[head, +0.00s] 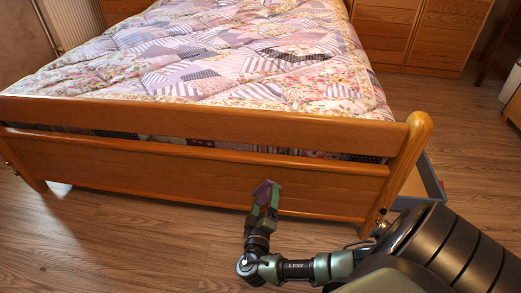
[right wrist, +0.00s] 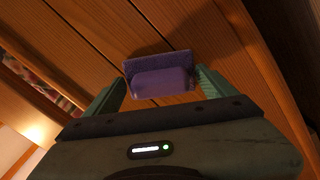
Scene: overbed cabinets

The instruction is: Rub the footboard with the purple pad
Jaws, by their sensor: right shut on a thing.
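The wooden footboard (head: 160,160) of the bed runs across the head view, with a top rail, a gap and a lower panel. My right gripper (head: 264,197) is in front of the lower panel, right of its middle. It is shut on the purple pad (head: 266,188). In the right wrist view the purple pad (right wrist: 160,78) sits between the two green fingers, with its flat face toward the footboard planks (right wrist: 200,40). The pad is at or very close to the wood; I cannot tell whether it touches. My left gripper is not in view.
A patchwork quilt (head: 230,50) covers the bed behind the footboard. A grey open box or drawer (head: 428,180) stands at the right end of the footboard. Wooden cabinets (head: 420,35) stand at the back right. The wood floor (head: 120,240) in front is clear.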

